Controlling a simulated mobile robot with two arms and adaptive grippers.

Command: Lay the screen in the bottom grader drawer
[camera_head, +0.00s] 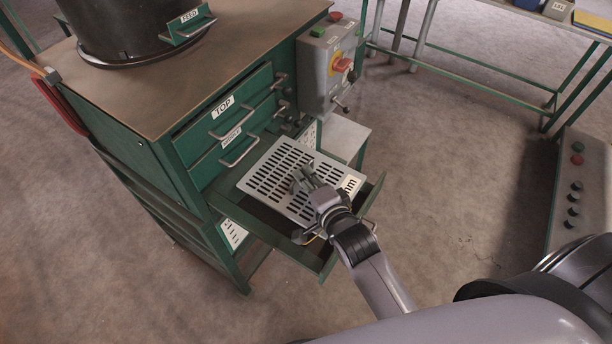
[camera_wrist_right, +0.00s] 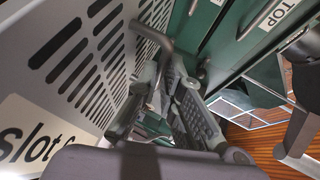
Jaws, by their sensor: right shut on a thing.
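The screen (camera_head: 268,172) is a flat grey plate with rows of slots and a white label ending in "mm". It is over the open bottom grader drawer (camera_head: 317,262), tilted in the picture and covering much of its inside. My right gripper (camera_head: 306,180) is shut on the screen near its middle. In the right wrist view the slotted screen (camera_wrist_right: 75,55) fills the left side, its label reading "slot", beside my gripper's fingers (camera_wrist_right: 172,100). Whether the screen touches the drawer floor or rims cannot be told. My left gripper is not in view.
The green cabinet has shut TOP (camera_head: 222,107) and MIDDLE (camera_head: 232,137) drawers above the open one, with protruding handles. A switch box (camera_head: 335,65) is on its right side. A black FEED hopper (camera_head: 130,30) stands on top. The floor in front is clear.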

